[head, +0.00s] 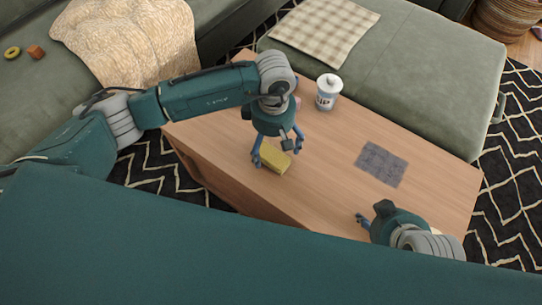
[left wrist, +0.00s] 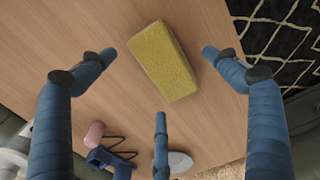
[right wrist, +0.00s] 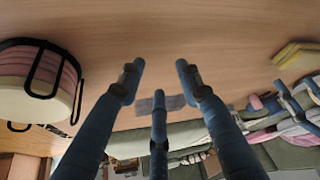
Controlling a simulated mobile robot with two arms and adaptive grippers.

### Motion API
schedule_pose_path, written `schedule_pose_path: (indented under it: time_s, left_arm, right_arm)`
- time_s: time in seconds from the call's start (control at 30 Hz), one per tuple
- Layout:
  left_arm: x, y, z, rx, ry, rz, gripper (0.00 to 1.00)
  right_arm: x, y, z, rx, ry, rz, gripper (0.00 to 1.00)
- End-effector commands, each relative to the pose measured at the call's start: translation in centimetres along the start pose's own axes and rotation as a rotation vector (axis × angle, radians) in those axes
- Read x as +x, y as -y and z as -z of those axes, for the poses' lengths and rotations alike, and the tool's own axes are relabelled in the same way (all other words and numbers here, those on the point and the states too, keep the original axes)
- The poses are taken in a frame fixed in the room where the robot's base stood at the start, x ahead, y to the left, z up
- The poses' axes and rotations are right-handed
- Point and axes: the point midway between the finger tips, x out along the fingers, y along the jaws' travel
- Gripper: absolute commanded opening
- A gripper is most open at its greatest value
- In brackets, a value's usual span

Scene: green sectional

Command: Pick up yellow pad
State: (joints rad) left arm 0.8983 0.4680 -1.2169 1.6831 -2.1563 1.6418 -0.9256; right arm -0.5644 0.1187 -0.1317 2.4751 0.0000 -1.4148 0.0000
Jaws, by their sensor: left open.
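The yellow pad (head: 277,161) lies on the wooden table, below my left gripper. In the left wrist view the pad (left wrist: 163,60) is a textured block lying tilted between my spread fingers, with gaps on both sides. My left gripper (head: 277,150) is open and empty, its blue fingers on either side of the pad; it also shows in the left wrist view (left wrist: 159,55). My right gripper (right wrist: 160,64) is open and empty, its fingers partly apart, at the table's near right. The pad (right wrist: 296,54) shows at the right of the right wrist view.
A grey patterned mat (head: 381,163) lies right of the pad. A round pink-and-cream container with black wire (right wrist: 38,82) is left in the right wrist view. Green sofa sections (head: 400,60) border the table.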

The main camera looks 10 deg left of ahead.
Motion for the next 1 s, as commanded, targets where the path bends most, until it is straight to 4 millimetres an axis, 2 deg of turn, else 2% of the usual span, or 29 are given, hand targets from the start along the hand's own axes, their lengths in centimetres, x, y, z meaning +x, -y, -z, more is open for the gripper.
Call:
schedule_pose_path:
  time_s: [0.1,0.23,0.37,0.57,0.67,0.8,1.0]
  left_arm:
    - [1.6,-0.2,-0.2,-0.001,0.002,0.001,0.89]
    - [2.8,-0.2,-0.1,-0.001,0.0,0.0,0.89]
    - [3.2,-0.3,-0.1,-0.001,0.001,-0.001,0.89]
    - [3.2,-0.3,-0.1,0.0,0.001,-0.001,0.89]
    - [3.2,-0.3,-0.1,0.0,0.001,-0.001,0.73]
    - [3.2,-0.3,-0.1,0.0,0.0,-0.001,0.45]
    - [3.2,-0.3,-0.1,0.0,0.0,-0.001,0.43]
  right_arm:
    - [0.5,0.3,2.3,-0.003,-0.088,0.005,0.35]
    - [0.5,0.5,4.1,-0.005,-0.158,0.009,0.35]
    - [0.4,0.6,4.9,-0.005,-0.189,0.01,0.35]
    - [0.4,0.6,5.0,-0.005,-0.191,0.011,0.35]
    - [0.4,0.6,5.0,-0.005,-0.191,0.01,0.35]
    - [0.4,0.6,5.0,-0.005,-0.19,0.01,0.35]
    - [0.4,0.6,5.0,-0.006,-0.19,0.011,0.35]
